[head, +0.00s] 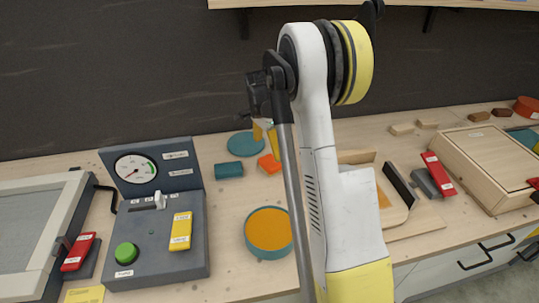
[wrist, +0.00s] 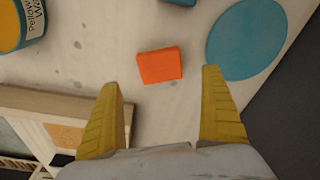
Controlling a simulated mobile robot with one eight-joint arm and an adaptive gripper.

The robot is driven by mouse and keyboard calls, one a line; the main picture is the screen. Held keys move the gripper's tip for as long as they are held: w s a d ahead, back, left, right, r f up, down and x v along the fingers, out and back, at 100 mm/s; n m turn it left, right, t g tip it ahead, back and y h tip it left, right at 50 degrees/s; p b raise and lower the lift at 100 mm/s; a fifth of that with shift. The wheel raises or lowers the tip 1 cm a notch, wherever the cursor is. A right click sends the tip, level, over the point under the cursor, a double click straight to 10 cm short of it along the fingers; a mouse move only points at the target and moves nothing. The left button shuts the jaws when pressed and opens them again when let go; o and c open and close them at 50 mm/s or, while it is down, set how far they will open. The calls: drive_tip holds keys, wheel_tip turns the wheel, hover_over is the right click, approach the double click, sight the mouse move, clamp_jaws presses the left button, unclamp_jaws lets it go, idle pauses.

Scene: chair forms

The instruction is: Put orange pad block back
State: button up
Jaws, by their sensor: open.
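The orange pad block (head: 269,164) lies on the wooden bench, just in front of a teal disc and right of a teal block. In the wrist view the orange block (wrist: 160,66) lies flat and unheld, a little beyond the gap between my fingertips. My gripper (wrist: 161,82) is open and empty, with its two yellow fingers spread wider than the block. In the head view my gripper (head: 265,130) shows only partly beside my arm, behind and above the block. A wooden form (wrist: 60,125) with an orange patch inside sits at the lower left of the wrist view.
The teal disc (head: 242,144) and teal block (head: 229,171) lie close to the orange block. A round teal tub with orange contents (head: 268,232) stands nearer the front. A grey gauge console (head: 155,230) stands left. My arm hides part of the wooden form (head: 415,222).

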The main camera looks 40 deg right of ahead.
sight(267, 163)
drive_tip(key=s+a+r+n+t, duration=0.2)
drive_tip(key=s+a+r+n, duration=0.2)
drive_tip(key=a+r, duration=0.35)
drive_tip(key=s+a+r+n+t, duration=0.1)
drive_tip(key=s+a+r+n, duration=0.3)
drive_tip(key=a+r, duration=0.4)
drive_tip(key=s+a+n+t+y, duration=0.1)
drive_tip(key=s+a+n+t, duration=0.3)
drive_tip(key=s+a+n, duration=0.6)
drive_tip(key=s+a+p, duration=0.1)
drive_tip(key=s+a, duration=0.1)
drive_tip(key=s, duration=0.3)
drive_tip(key=shift+s+n, duration=0.25)
drive_tip(key=shift+n, duration=0.05)
drive_tip(key=shift+a+r, duration=0.1)
